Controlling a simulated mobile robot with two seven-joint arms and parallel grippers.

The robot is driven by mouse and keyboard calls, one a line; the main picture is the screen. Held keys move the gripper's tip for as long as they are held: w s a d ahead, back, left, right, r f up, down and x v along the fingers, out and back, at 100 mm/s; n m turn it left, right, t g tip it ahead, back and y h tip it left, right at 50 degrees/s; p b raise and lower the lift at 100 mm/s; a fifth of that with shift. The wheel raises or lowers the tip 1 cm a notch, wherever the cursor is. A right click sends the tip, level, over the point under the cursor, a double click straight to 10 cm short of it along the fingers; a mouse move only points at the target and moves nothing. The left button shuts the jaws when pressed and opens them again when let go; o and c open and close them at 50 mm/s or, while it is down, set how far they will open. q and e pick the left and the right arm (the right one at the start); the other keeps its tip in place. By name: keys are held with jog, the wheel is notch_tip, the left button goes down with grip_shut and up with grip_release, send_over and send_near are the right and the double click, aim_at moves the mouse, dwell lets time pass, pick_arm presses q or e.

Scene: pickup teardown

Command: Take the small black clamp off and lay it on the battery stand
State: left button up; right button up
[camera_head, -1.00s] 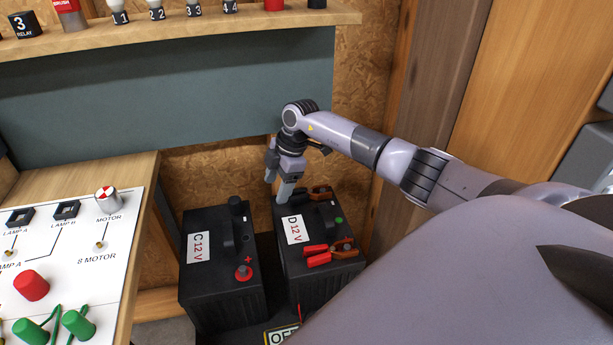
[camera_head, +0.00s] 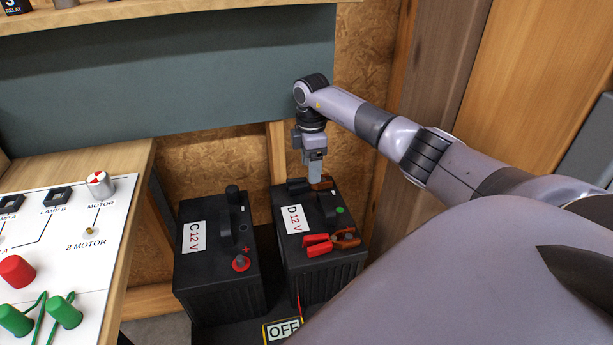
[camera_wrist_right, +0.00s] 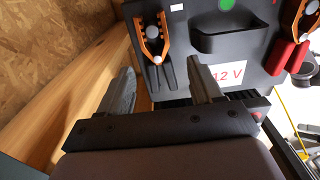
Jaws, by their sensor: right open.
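The small black clamp (camera_head: 298,187) sits on the far terminal of battery D (camera_head: 312,258), with copper-coloured jaws. In the right wrist view the clamp (camera_wrist_right: 166,76) has its orange jaws around a grey terminal post and its black handles towards my gripper. My right gripper (camera_head: 315,180) points down at the clamp and partly hides it. In the wrist view the right gripper (camera_wrist_right: 160,70) is open and empty, one finger on each side of the handle ends. The dark battery stand (camera_head: 263,240) shows between the batteries. My left gripper is not in view.
A red clamp (camera_head: 318,247) grips battery D's near terminal. Battery C (camera_head: 217,275) stands to the left, with a narrow gap between. A panel with switches and plugs (camera_head: 55,250) is at the left. A wooden post and wall are close behind and to the right.

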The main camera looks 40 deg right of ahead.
jog(key=f+b, duration=0.3)
jog(key=shift+w, duration=0.2)
jog(key=shift+f+b, duration=0.6)
jog(key=shift+r, duration=0.1)
jog(key=c, duration=1)
